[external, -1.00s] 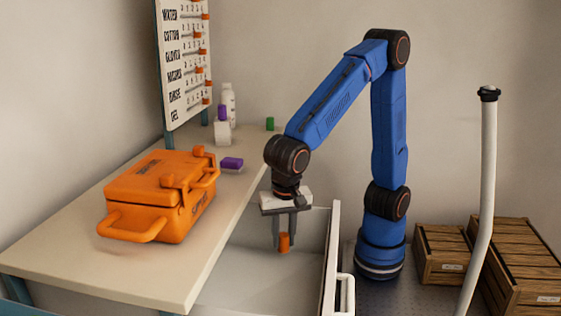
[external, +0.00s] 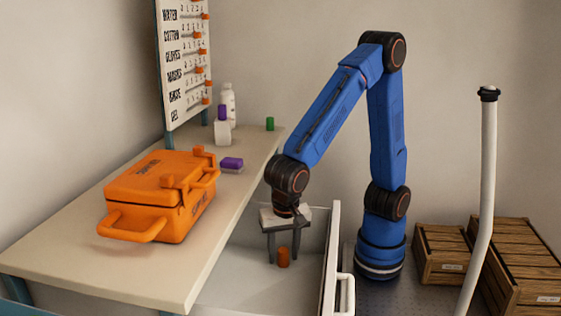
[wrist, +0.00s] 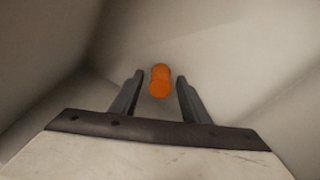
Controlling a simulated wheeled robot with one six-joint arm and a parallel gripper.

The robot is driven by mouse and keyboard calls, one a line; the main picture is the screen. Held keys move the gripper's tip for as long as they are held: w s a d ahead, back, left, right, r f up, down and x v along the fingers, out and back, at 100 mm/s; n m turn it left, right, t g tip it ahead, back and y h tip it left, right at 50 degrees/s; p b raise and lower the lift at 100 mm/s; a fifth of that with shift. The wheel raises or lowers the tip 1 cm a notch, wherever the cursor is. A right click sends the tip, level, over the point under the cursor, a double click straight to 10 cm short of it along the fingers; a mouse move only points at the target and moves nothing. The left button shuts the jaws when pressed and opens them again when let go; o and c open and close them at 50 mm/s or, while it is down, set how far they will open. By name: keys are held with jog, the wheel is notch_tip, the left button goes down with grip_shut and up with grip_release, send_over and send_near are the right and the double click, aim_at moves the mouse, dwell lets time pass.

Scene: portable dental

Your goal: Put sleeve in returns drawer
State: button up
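The sleeve looks like a small orange cylinder (external: 283,257). It stands inside the open drawer (external: 332,255), and it also shows in the wrist view (wrist: 160,82). My gripper (external: 283,262) is down in the drawer with its fingers spread, one on each side of the sleeve. In the wrist view (wrist: 159,84) a gap shows between the sleeve and each finger. The sleeve appears to rest on the drawer floor, but its underside is hidden.
An orange case (external: 160,200) sits on the table (external: 60,255) left of the drawer. Wooden crates (external: 440,250) are at right. The drawer floor around the sleeve is clear.

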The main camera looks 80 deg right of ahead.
aim_at(285, 252)
jog(key=shift+r, duration=0.15)
notch_tip(285, 252, up, 12)
jog(key=a, duration=0.1)
jog(key=shift+s+a, duration=0.15)
jog(key=shift+s, duration=0.15)
dwell(0.3)
dwell(0.4)
jog(key=w+d+r+n+t+y, duration=0.1)
jog(key=d+r+n, duration=0.2)
jog(key=d, duration=0.9)
jog(key=w+d+r+n+y, duration=0.1)
jog(key=d+r+n, duration=0.15)
jog(key=d, duration=0.95)
jog(key=s+d+f+n+t, duration=0.1)
jog(key=s+d+f+n, duration=0.1)
jog(key=s+d, duration=0.4)
jog(key=s+d+f+n+t, duration=0.2)
jog(key=s+d+n, duration=0.3)
jog(key=d, duration=0.9)
jog(key=shift+s+d+f+h, duration=0.15)
jog(key=shift+s+f+h, duration=0.3)
jog(key=shift+s, duration=0.25)
